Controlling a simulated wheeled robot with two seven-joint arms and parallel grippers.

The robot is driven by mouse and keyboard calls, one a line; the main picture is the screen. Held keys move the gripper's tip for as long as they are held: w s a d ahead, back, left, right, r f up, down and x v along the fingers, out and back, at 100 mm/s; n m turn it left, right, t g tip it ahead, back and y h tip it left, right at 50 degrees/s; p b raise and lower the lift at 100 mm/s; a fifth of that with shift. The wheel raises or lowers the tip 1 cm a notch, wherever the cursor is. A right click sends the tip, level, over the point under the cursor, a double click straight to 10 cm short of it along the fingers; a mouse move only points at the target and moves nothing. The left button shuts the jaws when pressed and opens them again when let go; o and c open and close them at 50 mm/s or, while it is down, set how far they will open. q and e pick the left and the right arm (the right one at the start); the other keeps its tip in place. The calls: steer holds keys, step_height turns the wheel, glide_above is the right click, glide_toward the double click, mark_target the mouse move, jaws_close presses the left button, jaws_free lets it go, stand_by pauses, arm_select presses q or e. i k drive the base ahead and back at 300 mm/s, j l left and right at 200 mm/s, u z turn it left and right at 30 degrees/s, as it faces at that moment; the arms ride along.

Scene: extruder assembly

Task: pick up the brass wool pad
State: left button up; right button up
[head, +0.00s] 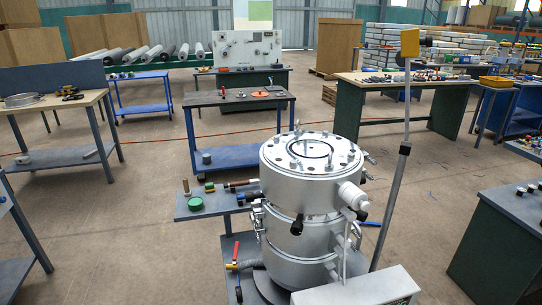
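I cannot pick out the brass wool pad with certainty. A side shelf (222,205) by the large steel vessel (312,195) holds small items: a green round tin (195,203), a small green and yellow piece (209,187), an upright brownish post (186,187) and dark-handled tools (240,184). These are too small to tell whether one is the pad. A wooden-topped bench (50,112) at left holds a metal ring (20,99) and a dark and brass-coloured item (70,93). Neither of my grippers is in view.
A blue-framed cart (240,98) stands behind the vessel. A tall post with a yellow plate (409,43) rises beside the vessel, near a grey box (360,291). A dark-topped bench (520,210) is at right. Open floor (130,225) lies left of the shelf.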

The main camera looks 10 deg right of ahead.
mark_target(209, 187)
steer(key=k, duration=0.65)
steer(key=i+j+z, duration=0.1)
steer(key=z, duration=1.55)
steer(key=i+j, duration=0.1)
steer(key=j, duration=0.4)
steer(key=i+j, duration=0.15)
steer(key=j, duration=0.4)
steer(key=i+j, duration=0.1)
steer(key=j, duration=0.4)
steer(key=i+j, duration=0.15)
steer(key=j, duration=0.4)
steer(key=i+j, duration=0.1)
steer(key=j, duration=0.4)
steer(key=i+j+z, duration=0.1)
steer(key=j, duration=0.45)
